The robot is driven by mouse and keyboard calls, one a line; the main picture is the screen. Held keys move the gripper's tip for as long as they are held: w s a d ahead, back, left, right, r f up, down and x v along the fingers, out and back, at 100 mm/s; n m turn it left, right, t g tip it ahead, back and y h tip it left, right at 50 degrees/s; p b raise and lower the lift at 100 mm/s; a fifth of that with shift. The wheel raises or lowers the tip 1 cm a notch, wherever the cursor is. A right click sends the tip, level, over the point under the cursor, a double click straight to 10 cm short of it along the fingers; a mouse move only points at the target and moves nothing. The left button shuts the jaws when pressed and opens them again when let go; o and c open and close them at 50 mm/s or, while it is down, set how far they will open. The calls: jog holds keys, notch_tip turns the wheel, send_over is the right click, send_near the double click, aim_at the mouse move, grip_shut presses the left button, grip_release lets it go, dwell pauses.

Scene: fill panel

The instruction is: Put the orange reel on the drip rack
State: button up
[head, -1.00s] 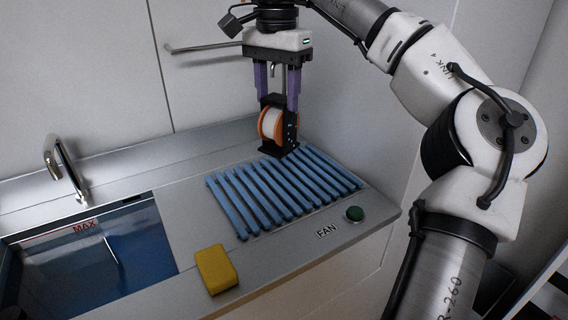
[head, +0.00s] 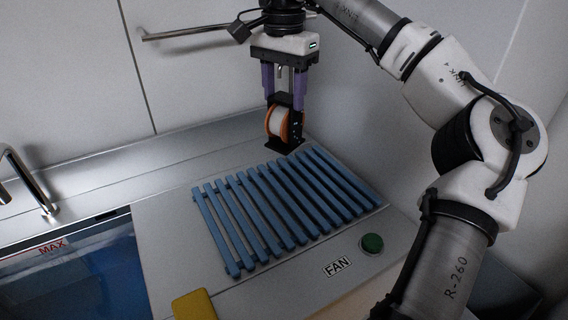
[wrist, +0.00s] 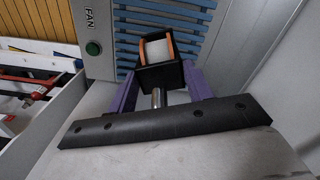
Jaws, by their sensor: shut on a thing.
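The orange reel (head: 272,122) has orange flanges and a white core, and sits in a black bracket (head: 298,130) with a flat foot. My gripper (head: 285,100) points down, its purple fingers shut on the upper part of the bracket, with the reel upright below. The drip rack (head: 255,222) is a row of blue slats set on the steel counter. The bracket's foot is at the rack's far edge; I cannot tell whether it touches. In the wrist view the reel (wrist: 155,50) shows beyond the fingers, with the blue rack (wrist: 130,32) behind it.
A sink (head: 85,275) of blue water marked MAX is at left, with a tap (head: 28,180). A yellow sponge (head: 194,306) lies at the front. A green FAN button (head: 371,243) is right of the rack. A wall and rail (head: 185,33) stand behind.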

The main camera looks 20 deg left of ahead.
notch_tip(320, 180, down, 14)
jog(key=shift+p, duration=0.4)
jog(key=shift+f, duration=0.15)
jog(key=o, duration=1.4)
jog(key=shift+f, duration=0.1)
jog(key=shift+o, duration=0.2)
notch_tip(320, 180, up, 12)
jog(key=shift+r+b, duration=0.2)
jog(key=shift+b, duration=0.25)
